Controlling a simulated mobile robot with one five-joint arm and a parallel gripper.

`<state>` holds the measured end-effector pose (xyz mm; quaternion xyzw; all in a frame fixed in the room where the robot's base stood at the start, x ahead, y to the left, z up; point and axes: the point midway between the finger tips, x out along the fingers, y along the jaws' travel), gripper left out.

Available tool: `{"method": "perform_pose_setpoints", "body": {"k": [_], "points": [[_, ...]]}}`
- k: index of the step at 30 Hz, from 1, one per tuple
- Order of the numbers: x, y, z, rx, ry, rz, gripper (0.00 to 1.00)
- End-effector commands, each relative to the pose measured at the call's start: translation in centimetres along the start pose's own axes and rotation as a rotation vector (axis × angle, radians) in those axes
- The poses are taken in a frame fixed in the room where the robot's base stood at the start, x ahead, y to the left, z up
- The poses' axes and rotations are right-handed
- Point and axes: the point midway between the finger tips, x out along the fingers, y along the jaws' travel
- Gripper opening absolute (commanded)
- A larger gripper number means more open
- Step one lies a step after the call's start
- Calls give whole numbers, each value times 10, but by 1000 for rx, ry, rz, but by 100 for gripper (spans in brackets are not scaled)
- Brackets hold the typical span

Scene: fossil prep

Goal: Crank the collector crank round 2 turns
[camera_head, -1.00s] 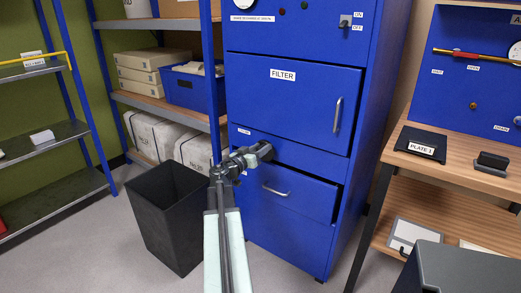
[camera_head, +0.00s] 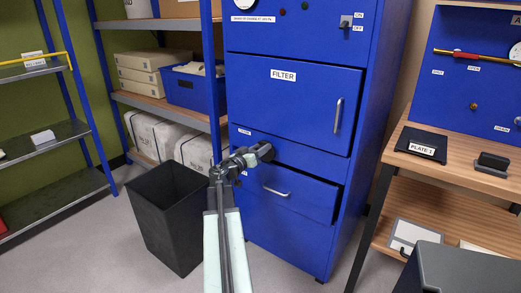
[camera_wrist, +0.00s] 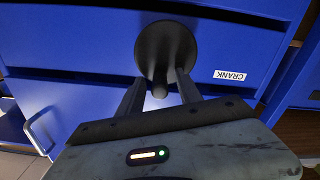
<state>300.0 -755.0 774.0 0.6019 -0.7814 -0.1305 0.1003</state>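The collector crank (camera_wrist: 165,46) shows in the wrist view as a dark round disc on the blue cabinet front, with a short peg-like handle (camera_wrist: 160,91) pointing at the camera. A white CRANK label (camera_wrist: 229,75) is to its right. My gripper (camera_wrist: 161,76) is in front of the disc, one finger on each side of the handle. Gaps show between the fingers and the handle, so it looks open. In the head view my gripper (camera_head: 264,152) is at the cabinet front, between the FILTER door and the drawer. The crank is hidden there by my arm.
The blue cabinet has a FILTER door (camera_head: 292,105) above and a drawer (camera_head: 294,193) with a metal handle below, standing slightly out. A black bin (camera_head: 168,218) stands left of my arm. A wooden bench (camera_head: 459,172) is at the right.

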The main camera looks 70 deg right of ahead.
Motion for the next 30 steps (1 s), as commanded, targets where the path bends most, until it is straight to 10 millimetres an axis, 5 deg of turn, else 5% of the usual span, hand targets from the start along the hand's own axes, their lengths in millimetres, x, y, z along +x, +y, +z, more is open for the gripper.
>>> {"method": "perform_pose_setpoints", "body": {"k": [10,21,30], "points": [[-9,0,0,0,1,-2,42],[-74,1,0,0,0,-1,42],[-78,0,0,-1,0,0,42]]}}
